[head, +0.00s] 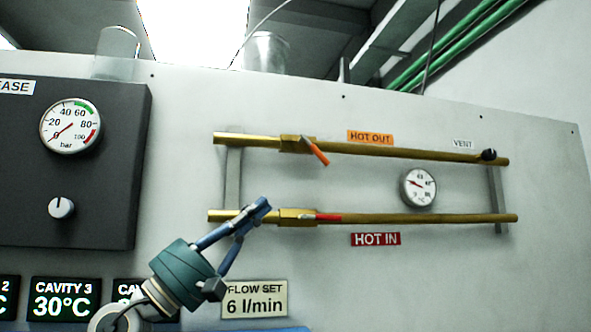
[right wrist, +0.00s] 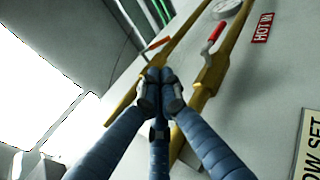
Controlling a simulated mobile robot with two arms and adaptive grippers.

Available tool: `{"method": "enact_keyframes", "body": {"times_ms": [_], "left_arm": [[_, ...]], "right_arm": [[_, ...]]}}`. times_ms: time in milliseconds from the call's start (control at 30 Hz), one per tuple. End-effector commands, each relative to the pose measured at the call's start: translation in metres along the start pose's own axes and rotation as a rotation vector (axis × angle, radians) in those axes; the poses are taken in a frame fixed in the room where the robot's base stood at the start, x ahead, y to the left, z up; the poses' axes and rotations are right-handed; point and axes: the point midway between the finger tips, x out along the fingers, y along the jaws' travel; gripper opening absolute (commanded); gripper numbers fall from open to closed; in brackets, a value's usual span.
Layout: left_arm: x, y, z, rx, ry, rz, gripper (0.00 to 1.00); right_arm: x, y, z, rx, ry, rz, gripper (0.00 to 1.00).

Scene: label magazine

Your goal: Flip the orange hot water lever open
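The orange lever (head: 315,152) is on the valve body of the upper brass pipe (head: 400,152), below the orange HOT OUT label (head: 370,137). It slants down and right, at an angle to the pipe. In the right wrist view the orange lever (right wrist: 157,43) shows beyond my fingertips. My right gripper (head: 264,206) is below and left of the lever, apart from it, close to the lower pipe's valve. Its blue fingertips (right wrist: 160,88) meet, with nothing visible between them. My left gripper is not in view.
A red lever (head: 322,217) lies along the lower brass pipe (head: 440,218), above the HOT IN label (head: 376,239). A round gauge (head: 418,187) sits between the pipes. A black knob (head: 488,155) is at the upper pipe's right end. A dark panel (head: 100,180) stands at left.

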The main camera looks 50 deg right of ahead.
Motion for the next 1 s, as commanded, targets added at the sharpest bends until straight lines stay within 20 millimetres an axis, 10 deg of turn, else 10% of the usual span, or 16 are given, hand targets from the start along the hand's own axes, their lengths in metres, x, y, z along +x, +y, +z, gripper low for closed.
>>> {"method": "enact_keyframes", "body": {"times_ms": [300,667,1000], "left_arm": [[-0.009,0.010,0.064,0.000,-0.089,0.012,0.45],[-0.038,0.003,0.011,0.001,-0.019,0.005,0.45],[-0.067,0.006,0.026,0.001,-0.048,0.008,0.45]], "right_arm": [[0.006,0.000,0.000,0.003,0.001,-0.002,0.00],[0.075,0.002,0.001,0.003,0.000,-0.004,0.00],[0.131,0.001,-0.001,0.004,0.002,-0.002,0.00]]}}
